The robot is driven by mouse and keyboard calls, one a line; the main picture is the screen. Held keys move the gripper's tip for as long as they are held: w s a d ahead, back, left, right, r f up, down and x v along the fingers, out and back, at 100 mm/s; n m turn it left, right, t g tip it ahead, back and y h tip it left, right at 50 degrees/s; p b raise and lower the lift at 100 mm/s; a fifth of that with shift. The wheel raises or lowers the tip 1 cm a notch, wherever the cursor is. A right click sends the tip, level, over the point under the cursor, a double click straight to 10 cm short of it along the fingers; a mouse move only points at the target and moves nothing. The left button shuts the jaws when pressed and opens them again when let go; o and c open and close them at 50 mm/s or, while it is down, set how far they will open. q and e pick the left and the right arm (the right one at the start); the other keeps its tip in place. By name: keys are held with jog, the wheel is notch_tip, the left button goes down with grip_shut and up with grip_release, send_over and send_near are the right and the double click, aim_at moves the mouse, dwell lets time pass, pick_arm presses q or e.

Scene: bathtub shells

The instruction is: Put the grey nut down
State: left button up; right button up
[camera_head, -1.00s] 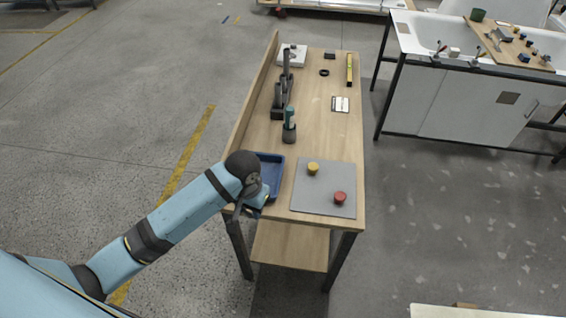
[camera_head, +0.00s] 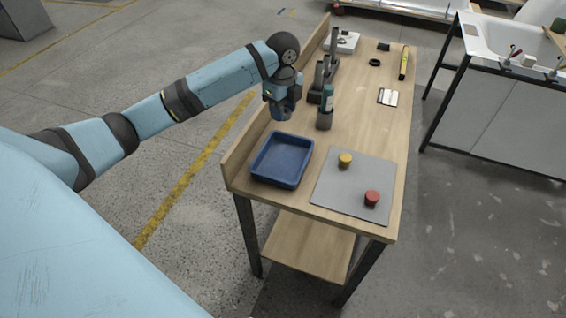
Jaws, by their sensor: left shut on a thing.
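My left gripper (camera_head: 283,112) points down above the left side of the wooden workbench (camera_head: 345,130), beyond the blue tray and left of a dark cup holding a teal-handled tool. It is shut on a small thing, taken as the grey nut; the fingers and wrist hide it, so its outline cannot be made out. The blue tray (camera_head: 281,160) is on the bench's near left and looks empty. A grey mat (camera_head: 353,184) lies to its right, with a yellow knob-like piece (camera_head: 345,160) and a red one (camera_head: 372,198) on it. My right gripper is out of view.
The dark cup with the teal-handled tool (camera_head: 325,110) and dark upright holders (camera_head: 325,75) stand close right of the gripper. A raised board edges the bench's left. A dark ring (camera_head: 375,62), yellow level (camera_head: 404,63) and white card (camera_head: 388,96) lie farther back.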

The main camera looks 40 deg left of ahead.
pick_arm(q)
send_over(283, 163)
notch_tip(283, 163, down, 14)
jog(key=shift+r, duration=0.15)
notch_tip(283, 163, down, 4)
jog(key=shift+f, duration=0.35)
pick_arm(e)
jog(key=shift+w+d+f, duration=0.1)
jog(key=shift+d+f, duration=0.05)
pick_arm(q)
jog(key=o, duration=1)
jog(key=shift+f, duration=0.15)
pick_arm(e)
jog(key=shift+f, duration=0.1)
pick_arm(q)
notch_tip(283, 163, up, 12)
jog(key=shift+r, duration=0.15)
